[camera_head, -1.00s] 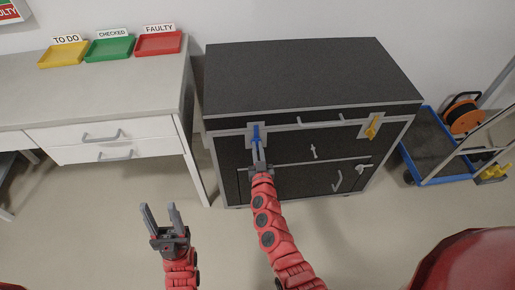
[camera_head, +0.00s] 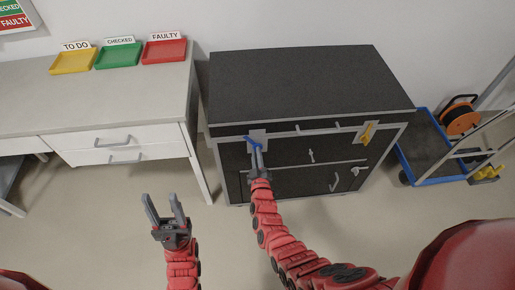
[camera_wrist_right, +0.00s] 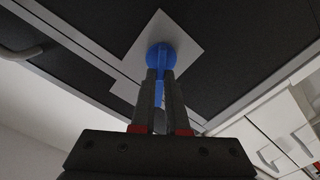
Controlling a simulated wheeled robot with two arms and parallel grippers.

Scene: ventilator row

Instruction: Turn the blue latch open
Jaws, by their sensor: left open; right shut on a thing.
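The blue latch (camera_head: 251,141) sits on a light plate at the upper left of the dark case's front. It is tilted, its upper end leaning to the left in the head view. My right gripper (camera_head: 257,154) is shut on the latch's lower part. In the right wrist view, the round blue hub of the latch (camera_wrist_right: 160,57) shows above the fingers of my right gripper (camera_wrist_right: 158,90), with blue between them. My left gripper (camera_head: 165,207) is open and empty, in front of the case and to the left, above the floor.
A yellow latch (camera_head: 367,132) is at the case's upper right. A desk (camera_head: 100,101) with yellow, green and red trays stands to the left. A blue cart (camera_head: 436,150) with an orange reel stands to the right. The floor in front is clear.

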